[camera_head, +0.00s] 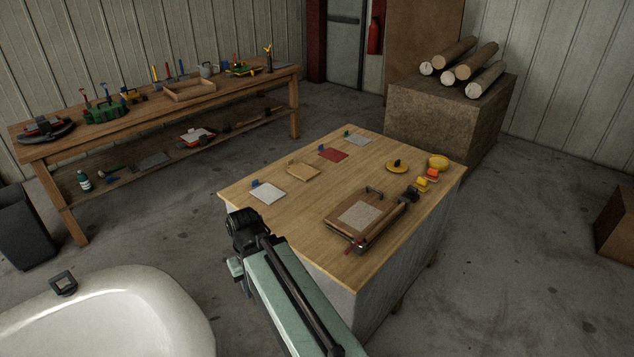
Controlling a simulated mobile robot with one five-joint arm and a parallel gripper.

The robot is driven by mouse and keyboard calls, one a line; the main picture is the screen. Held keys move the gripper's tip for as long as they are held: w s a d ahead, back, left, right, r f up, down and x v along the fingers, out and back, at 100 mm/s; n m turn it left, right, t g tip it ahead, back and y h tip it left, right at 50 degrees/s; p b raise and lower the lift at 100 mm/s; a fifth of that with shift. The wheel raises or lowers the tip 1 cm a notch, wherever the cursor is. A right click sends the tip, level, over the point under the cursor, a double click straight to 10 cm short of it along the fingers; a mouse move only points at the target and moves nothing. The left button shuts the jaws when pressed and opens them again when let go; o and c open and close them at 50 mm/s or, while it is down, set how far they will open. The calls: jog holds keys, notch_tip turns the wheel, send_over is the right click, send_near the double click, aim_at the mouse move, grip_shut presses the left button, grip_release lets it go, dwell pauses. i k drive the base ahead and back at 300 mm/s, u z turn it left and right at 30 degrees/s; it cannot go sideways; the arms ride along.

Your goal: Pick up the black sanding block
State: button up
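A small black block with a grey patch (63,283) rests on the rim of the white hull mould (150,295) at the lower left; it looks like the black sanding block, but it is too small to be sure. My pale green arm reaches up from the bottom of the picture. My gripper (243,225) is at its dark end, by the near left corner of the wooden-topped table, well to the right of the block and apart from it. Its fingers cannot be made out, and nothing held shows.
A long workbench (130,116) with tools stands behind. A dark bin (25,230) is at left. Concrete floor lies clear between.

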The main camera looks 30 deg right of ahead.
aim_at(411, 193)
jog(key=z, duration=1.55)
